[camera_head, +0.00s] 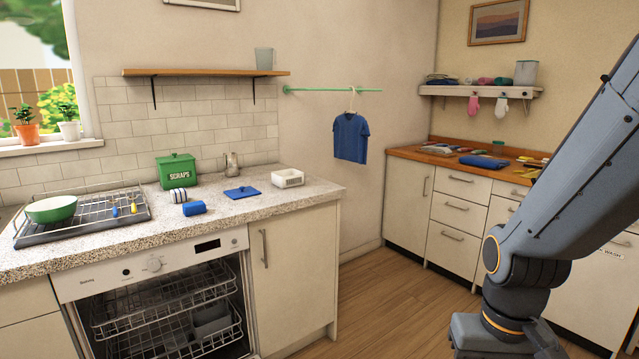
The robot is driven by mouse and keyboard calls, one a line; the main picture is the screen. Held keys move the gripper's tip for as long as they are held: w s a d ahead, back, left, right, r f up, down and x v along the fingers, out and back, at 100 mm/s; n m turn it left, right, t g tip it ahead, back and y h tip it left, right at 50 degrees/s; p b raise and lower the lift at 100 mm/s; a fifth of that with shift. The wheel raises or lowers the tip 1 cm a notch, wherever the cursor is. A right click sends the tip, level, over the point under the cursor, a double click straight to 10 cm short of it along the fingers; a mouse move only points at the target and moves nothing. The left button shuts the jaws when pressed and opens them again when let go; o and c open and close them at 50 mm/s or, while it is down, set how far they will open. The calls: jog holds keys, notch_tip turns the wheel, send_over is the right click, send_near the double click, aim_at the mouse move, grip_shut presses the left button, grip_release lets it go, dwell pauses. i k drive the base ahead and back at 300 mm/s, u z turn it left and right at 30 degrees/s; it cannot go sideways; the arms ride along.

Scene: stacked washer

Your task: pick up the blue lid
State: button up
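The blue lid (242,193) lies flat on the speckled grey counter (285,203), between a green scraps bin and a white tub. It looks thin and square, with a small raised knob on top. Nothing rests on it. My arm fills the right side of the view, well to the right of the lid and nearer the camera. My gripper's fingers do not show in this view.
Near the lid stand the green scraps bin (176,170), a small metal jug (232,163), a white tub (288,178), a striped roll (178,196) and a blue roll (194,208). A wooden shelf (200,72) hangs above. The dishwasher (160,305) is open below.

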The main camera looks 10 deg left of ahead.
aim_at(242, 193)
jog(key=z, duration=0.65)
jog(key=i, duration=2.3)
jog(key=u, duration=1)
jog(key=i, duration=0.75)
jog(key=u, duration=0.95)
